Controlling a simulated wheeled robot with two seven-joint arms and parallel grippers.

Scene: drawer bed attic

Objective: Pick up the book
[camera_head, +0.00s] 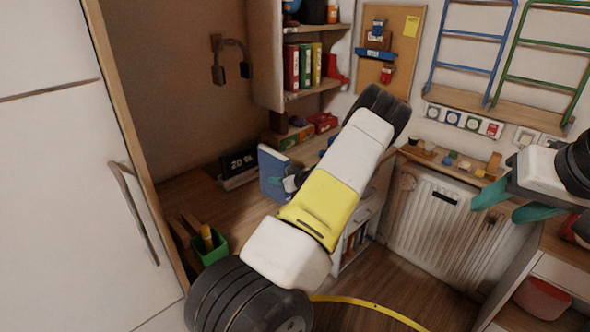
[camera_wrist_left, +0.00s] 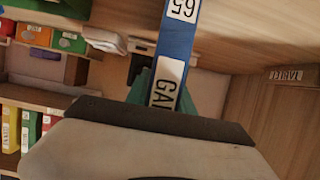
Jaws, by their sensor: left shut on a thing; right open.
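A blue book (camera_head: 273,172) stands upright above the wooden desk at the centre of the head view, in front of a black clock. My left gripper (camera_head: 285,182) is shut on it; my arm hides part of the gripper. In the left wrist view the blue spine (camera_wrist_left: 172,62) with white labels reading "65" and "GAL" runs up from between the teal fingertips (camera_wrist_left: 168,98). I cannot tell whether the book's lower edge touches the desk. My right gripper (camera_head: 492,203) is open and empty at the right, near the radiator.
The desk (camera_head: 185,196) holds a black clock (camera_head: 238,166) and a green pen holder (camera_head: 208,245). Shelves with several binders (camera_head: 303,66) rise behind. A radiator (camera_head: 440,225) stands at the right below a sill with small items. A white cabinet door (camera_head: 75,190) fills the left.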

